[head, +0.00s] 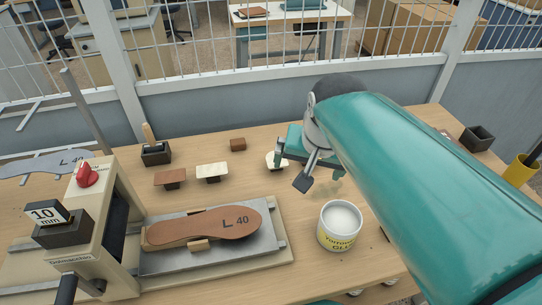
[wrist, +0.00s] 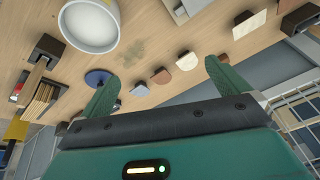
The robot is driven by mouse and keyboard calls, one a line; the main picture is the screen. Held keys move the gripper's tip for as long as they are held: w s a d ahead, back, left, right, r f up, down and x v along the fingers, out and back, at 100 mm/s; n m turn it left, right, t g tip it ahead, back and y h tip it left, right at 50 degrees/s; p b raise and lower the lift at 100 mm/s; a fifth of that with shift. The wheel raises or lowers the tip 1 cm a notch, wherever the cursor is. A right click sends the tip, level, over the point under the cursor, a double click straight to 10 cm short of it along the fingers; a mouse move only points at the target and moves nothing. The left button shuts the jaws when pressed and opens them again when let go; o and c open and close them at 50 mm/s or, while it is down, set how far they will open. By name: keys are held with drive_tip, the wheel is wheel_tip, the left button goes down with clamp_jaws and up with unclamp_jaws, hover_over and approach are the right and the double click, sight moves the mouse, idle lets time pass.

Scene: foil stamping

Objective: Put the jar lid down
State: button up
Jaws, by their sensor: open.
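My gripper (wrist: 162,72) is open, its two green fingers wide apart with nothing between them. In the head view my gripper (head: 291,152) is partly hidden by my arm. A blue round disc (wrist: 97,76), which looks like the jar lid, is on the table side beyond the left finger, partly covered by it. I cannot tell whether they touch. The disc is hidden in the head view. The white glue jar (head: 340,226) stands upright on the table. It also shows in the wrist view (wrist: 90,25), with its pale round inside facing up.
The stamping press (head: 95,225) with the brown sole (head: 205,227) takes the left of the table. Small cream (head: 212,170) and brown pieces (head: 170,178) stand behind it. A dark box (head: 477,137) and yellow cup (head: 523,168) stand at right. A fence (head: 280,72) runs behind.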

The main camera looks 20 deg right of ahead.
drive_tip(key=s+a+f+n+t, duration=0.1)
drive_tip(key=s+a+n, duration=0.3)
drive_tip(key=a+n, duration=0.1)
drive_tip(key=shift+s+a+n+y, duration=0.2)
drive_tip(key=shift+a+n+y, duration=0.1)
drive_tip(key=shift+a+n, duration=0.15)
drive_tip(key=shift+s+d+f, duration=0.1)
drive_tip(key=shift+d, duration=0.05)
